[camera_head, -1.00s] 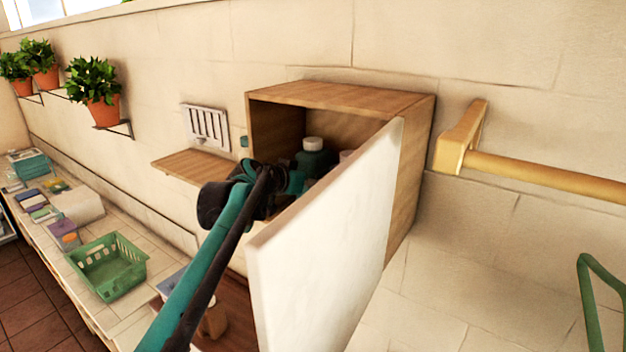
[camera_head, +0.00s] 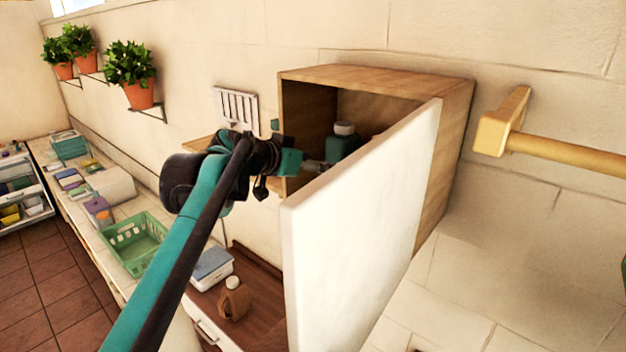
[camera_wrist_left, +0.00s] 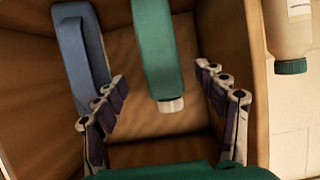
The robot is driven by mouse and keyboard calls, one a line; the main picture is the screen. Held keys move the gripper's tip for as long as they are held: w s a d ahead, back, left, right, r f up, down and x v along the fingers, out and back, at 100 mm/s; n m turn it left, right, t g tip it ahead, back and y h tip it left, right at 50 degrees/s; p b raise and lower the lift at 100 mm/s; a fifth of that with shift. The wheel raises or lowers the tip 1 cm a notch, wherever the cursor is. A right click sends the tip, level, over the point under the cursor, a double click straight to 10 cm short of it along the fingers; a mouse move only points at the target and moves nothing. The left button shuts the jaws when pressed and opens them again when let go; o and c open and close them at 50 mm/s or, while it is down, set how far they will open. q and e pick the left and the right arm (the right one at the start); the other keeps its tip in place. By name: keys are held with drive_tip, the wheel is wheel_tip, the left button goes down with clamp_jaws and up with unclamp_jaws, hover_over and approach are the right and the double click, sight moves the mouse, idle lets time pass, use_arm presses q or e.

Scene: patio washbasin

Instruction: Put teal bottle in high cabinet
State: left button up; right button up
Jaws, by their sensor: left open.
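The teal bottle (camera_head: 342,147), with a white cap, stands inside the open wooden high cabinet (camera_head: 376,77). Its lower part is hidden by the cabinet door and gripper. My left gripper (camera_head: 318,165) is at the cabinet opening, pointing in at the bottle. In the left wrist view, the gripper (camera_wrist_left: 168,98) has its fingers wide apart. The teal bottle (camera_wrist_left: 160,45) shows between and beyond them, with clear gaps on both sides. A blue item (camera_wrist_left: 80,60) lies left of it inside the cabinet. My right gripper is not in view.
The pale cabinet door (camera_head: 360,215) stands open toward me, right of my left arm. A towel bar (camera_head: 560,155) is at the right. A green basket (camera_head: 135,245) sits on the counter. A pale bottle with a teal cap (camera_wrist_left: 291,67) shows at the wrist view's upper right.

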use_arm(q)
drive_tip(key=shift+s+a, duration=0.1)
drive_tip(key=shift+s, duration=0.05)
drive_tip(key=s+a+f+n+g+y, duration=0.1)
drive_tip(key=s+a+f, duration=0.3)
drive_tip(key=s+f, duration=0.6)
drive_tip(key=s+a+f+n+g+y, duration=0.1)
drive_tip(key=s+a+f+n+y, duration=0.2)
drive_tip(key=s+f, duration=0.8)
drive_tip(key=s+a+f+n+g+y, duration=0.2)
drive_tip(key=s+a+f+n+y, duration=0.1)
drive_tip(key=s+a+f, duration=0.4)
drive_tip(key=s+f+y, duration=0.1)
drive_tip(key=s+f, duration=0.2)
drive_tip(key=f, duration=0.2)
drive_tip(key=shift+s, duration=0.4)
drive_tip(key=shift+w+d, duration=0.1)
wheel_tip(320, 180, down, 34)
drive_tip(key=b, duration=3.4)
drive_tip(key=shift+r, duration=0.1)
